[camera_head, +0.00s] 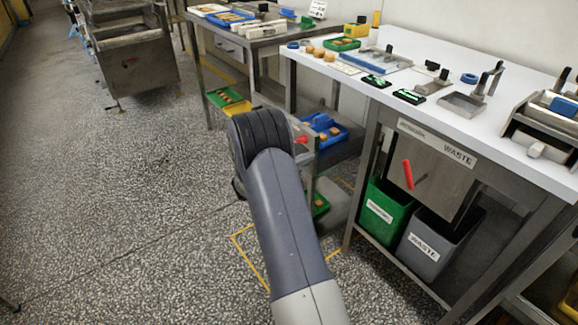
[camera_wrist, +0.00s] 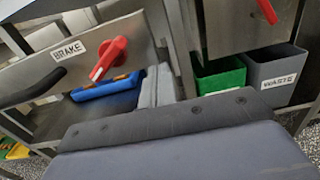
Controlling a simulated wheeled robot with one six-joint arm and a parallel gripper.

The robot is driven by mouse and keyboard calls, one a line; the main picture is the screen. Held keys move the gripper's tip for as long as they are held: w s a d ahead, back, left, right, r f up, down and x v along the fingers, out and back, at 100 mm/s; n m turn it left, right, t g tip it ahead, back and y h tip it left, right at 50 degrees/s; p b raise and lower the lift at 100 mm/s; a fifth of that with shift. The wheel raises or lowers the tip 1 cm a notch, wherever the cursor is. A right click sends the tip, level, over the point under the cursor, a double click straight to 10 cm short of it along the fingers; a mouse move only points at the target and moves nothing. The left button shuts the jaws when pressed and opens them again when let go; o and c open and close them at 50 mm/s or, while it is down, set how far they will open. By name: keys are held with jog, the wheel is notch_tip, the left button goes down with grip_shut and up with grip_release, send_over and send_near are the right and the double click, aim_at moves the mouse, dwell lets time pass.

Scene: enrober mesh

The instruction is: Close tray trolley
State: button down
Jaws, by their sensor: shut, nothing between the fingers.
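The tray trolley is partly hidden behind my arm in the camera_head view. It is a low steel frame beside the white-topped table, with a blue tray (camera_head: 335,133) of brown pieces and a red lever (camera_head: 301,140). In the camera_wrist view its steel panel (camera_wrist: 130,38) carries a BRAKE label (camera_wrist: 69,50), a red lever (camera_wrist: 108,58) set at a slant and a black handle (camera_wrist: 33,88) at the left. The blue tray (camera_wrist: 108,88) sits under the panel. My gripper's fingers show in neither view; a grey part of my arm fills the bottom of the camera_wrist view.
A white-topped table (camera_head: 450,75) stands at the right, with a green bin (camera_head: 386,205) and a grey waste bin (camera_head: 430,240) below it. A second red handle (camera_head: 408,174) hangs there. Yellow floor lines (camera_head: 248,258) lie beside my arm. The speckled floor (camera_head: 130,210) at the left is clear.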

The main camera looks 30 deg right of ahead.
jog(key=d+b, duration=0.1)
jog(key=d, duration=1.3)
jog(key=d+b, duration=0.1)
jog(key=d, duration=0.6)
jog(key=shift+w+b, duration=0.3)
jog(key=shift+b, duration=0.05)
jog(key=shift+d, duration=0.25)
jog(key=shift+d+r, duration=0.1)
jog(key=shift+r, duration=0.2)
jog(key=shift+w+a+f, duration=0.15)
jog(key=shift+a+f, duration=0.05)
jog(key=shift+a, duration=0.2)
jog(key=a, duration=0.9)
jog(key=a+p, duration=0.1)
jog(key=a, duration=0.3)
jog(key=shift+s+a+f, duration=0.1)
jog(key=shift+s+a, duration=0.2)
jog(key=shift+s, duration=0.05)
jog(key=shift+d, duration=0.15)
jog(key=d, duration=0.9)
jog(key=d+b, duration=0.1)
jog(key=d, duration=0.3)
jog(key=shift+w+d, duration=0.3)
jog(key=shift+d, duration=0.05)
